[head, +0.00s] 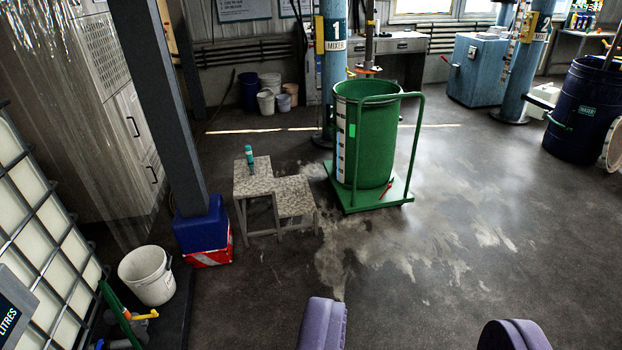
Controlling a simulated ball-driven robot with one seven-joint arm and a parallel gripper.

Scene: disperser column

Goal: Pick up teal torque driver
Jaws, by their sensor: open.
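The teal torque driver (249,156) is a small teal object with a dark part. It stands upright on the higher step of a speckled grey step stool (292,190), left of the middle in the head view. My gripper (418,338) shows at the bottom edge as two purple fingers, wide apart. It is open, with only bare floor seen between the fingers. It is well short of the stool and to the right of it, far from the driver. Nothing hides the driver.
A green drum (362,135) on a green trolley stands right of the stool. A dark post (160,90) with a blue and red base, a white bucket (147,275) and a caged tank (45,205) are at left. Stained floor (450,255) ahead is clear.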

